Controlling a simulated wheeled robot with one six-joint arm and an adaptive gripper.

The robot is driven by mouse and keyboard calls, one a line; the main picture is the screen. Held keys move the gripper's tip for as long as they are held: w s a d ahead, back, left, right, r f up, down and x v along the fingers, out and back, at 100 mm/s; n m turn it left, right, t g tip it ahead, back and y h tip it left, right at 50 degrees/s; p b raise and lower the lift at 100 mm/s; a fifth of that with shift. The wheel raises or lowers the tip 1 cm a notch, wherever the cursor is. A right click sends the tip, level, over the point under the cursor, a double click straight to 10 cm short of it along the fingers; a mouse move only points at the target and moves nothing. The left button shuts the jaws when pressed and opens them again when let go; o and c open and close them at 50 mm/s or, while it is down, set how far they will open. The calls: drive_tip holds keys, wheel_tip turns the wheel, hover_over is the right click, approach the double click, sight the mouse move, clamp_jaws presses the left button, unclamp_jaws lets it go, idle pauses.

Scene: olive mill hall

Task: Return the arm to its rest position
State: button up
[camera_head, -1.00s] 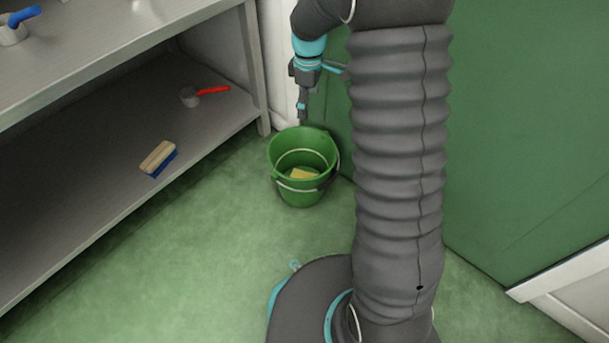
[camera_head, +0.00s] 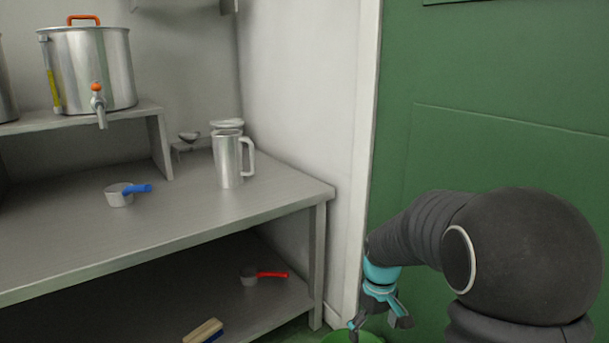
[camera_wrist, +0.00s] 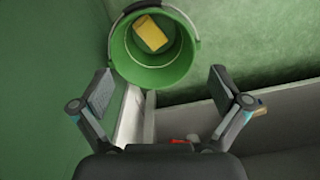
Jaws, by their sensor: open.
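My gripper (camera_wrist: 160,100) is open and empty in the wrist view, its two fingers spread apart. In the head view my gripper (camera_head: 378,322) hangs at the lower right, in front of the green door, with my dark sleeved arm bent above it. The green bucket (camera_wrist: 128,64) stands on the floor beyond the fingertips, with a yellow sponge (camera_wrist: 151,33) inside it. In the head view only the rim of the bucket (camera_head: 352,337) shows at the bottom edge, below my gripper.
A steel table (camera_head: 180,215) fills the left, holding a blue-handled scoop (camera_head: 120,194), a metal jug (camera_head: 229,160) and a tapped steel tank (camera_head: 90,70). A red-handled scoop (camera_head: 252,276) and a brush (camera_head: 203,332) lie on the lower shelf. A green door (camera_head: 490,100) stands close to my arm.

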drive_tip(key=s+r+m+t+p, duration=0.4)
drive_tip(key=s+r+t+p, duration=0.2)
drive_tip(key=s+r, duration=1.6)
drive_tip(key=shift+r+m+p, duration=0.4)
drive_tip(key=shift+r+p, duration=0.4)
drive_tip(key=shift+p, duration=0.3)
